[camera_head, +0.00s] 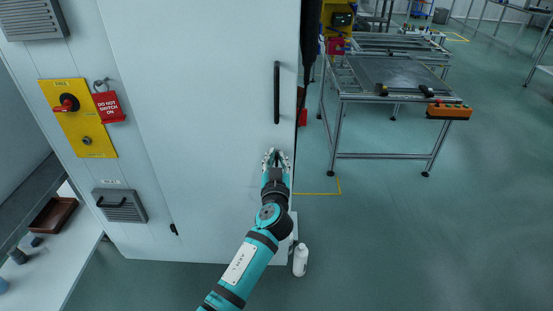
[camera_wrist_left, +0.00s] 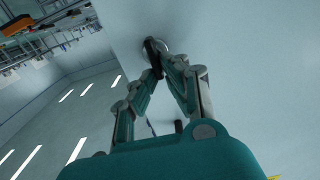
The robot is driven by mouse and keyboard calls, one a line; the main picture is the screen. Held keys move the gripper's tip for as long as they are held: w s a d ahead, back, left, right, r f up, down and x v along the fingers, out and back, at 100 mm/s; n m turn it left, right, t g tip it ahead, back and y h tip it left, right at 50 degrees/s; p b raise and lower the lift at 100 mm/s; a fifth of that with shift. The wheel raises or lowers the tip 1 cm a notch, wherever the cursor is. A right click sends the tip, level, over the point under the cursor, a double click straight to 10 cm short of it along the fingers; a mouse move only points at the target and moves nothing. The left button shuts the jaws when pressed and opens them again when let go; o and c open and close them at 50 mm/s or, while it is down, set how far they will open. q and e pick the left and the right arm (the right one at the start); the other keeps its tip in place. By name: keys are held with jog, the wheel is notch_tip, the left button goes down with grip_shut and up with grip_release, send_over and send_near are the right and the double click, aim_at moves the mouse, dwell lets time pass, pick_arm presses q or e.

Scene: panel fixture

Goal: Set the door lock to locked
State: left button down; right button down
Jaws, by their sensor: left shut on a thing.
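The door (camera_head: 205,120) is a tall, pale cabinet panel that looks closed. A black vertical handle (camera_head: 277,92) sits near its right edge. My left gripper (camera_head: 276,154) is at the door face, below the handle. In the left wrist view its fingertips (camera_wrist_left: 161,64) are shut on the door lock (camera_wrist_left: 152,50), a small dark turn piece on a round grey base. In the head view the fingers hide the lock, and I cannot read its position. My right gripper is in neither view.
A yellow plate (camera_head: 92,139) with a red-and-black rotary switch is left of the door, with a red tag (camera_head: 109,106) beside it. A white bottle (camera_head: 300,260) stands on the floor near my arm. A metal-framed table (camera_head: 385,155) is at right; the floor before it is clear.

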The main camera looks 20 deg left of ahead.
pick_arm(q)
jog(key=shift+m, duration=0.3)
jog(key=m, duration=0.1)
jog(key=m+b, duration=0.1)
jog(key=m, duration=0.1)
jog(key=shift+w+d+f+m, duration=0.1)
jog(key=shift+d+f+m, duration=0.05)
jog(key=shift+d+m, duration=0.2)
jog(key=m, duration=0.3)
jog(key=m+b, duration=0.1)
jog(key=shift+w+d+f+m, duration=0.1)
jog(key=shift+d+m, duration=0.15)
jog(key=shift+d, duration=0.05)
jog(key=shift+w+d+f+m+p, duration=0.1)
jog(key=shift+f+m+p, duration=0.15)
jog(key=shift+m, duration=1.25)
jog(key=shift+s+d+f+m+p, duration=0.1)
jog(key=shift+f+m, duration=0.1)
jog(key=shift+m, duration=1.3)
jog(key=shift+w+d+f+m+p, duration=0.1)
jog(key=shift+f+m+p, duration=0.15)
jog(key=shift+m, duration=1.25)
